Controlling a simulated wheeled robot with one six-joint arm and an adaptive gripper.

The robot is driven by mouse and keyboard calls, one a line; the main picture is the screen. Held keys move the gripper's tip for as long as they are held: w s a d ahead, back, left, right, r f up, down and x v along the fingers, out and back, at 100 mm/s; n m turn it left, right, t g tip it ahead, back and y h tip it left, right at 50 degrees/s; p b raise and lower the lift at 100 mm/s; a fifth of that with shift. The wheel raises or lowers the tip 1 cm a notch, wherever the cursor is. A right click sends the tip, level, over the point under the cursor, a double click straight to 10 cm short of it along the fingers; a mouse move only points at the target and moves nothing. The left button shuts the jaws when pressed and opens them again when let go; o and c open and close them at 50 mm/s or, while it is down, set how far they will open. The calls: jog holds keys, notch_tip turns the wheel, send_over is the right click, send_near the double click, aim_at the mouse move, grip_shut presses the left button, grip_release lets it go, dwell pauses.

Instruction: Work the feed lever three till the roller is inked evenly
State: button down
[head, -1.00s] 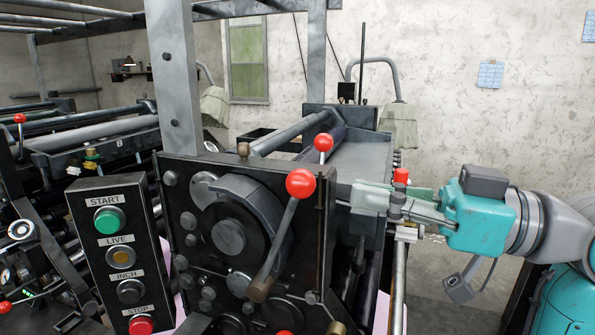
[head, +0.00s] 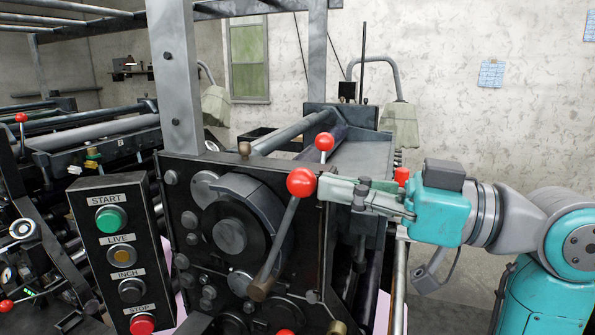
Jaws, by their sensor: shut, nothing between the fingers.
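A long lever with a red ball knob (head: 301,182) leans up and to the right across the dark front plate of the press. My gripper (head: 324,188) is shut and empty, its tips just right of this knob; I cannot tell whether they touch it. A second red-knobbed lever (head: 324,142) stands behind and above. A third red knob (head: 402,176) is partly hidden behind my gripper. No number shows on these levers, so I cannot tell which is three. A grey roller (head: 287,135) and a darker roller (head: 323,147) run back behind the plate; their ink cover is unclear.
A control box (head: 105,290) with START, LIVE, INCH and STOP buttons stands left of the front plate (head: 172,243). A grey upright post (head: 174,75) rises behind the plate. More press parts with red-knobbed levers fill the left. The space before the right wall is open.

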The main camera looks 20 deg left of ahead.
jog(key=a, duration=1.1)
jog(key=shift+r, duration=0.25)
dwell(1.6)
jog(key=d, duration=1.1)
jog(key=shift+f, duration=0.3)
dwell(0.6)
dwell(0.5)
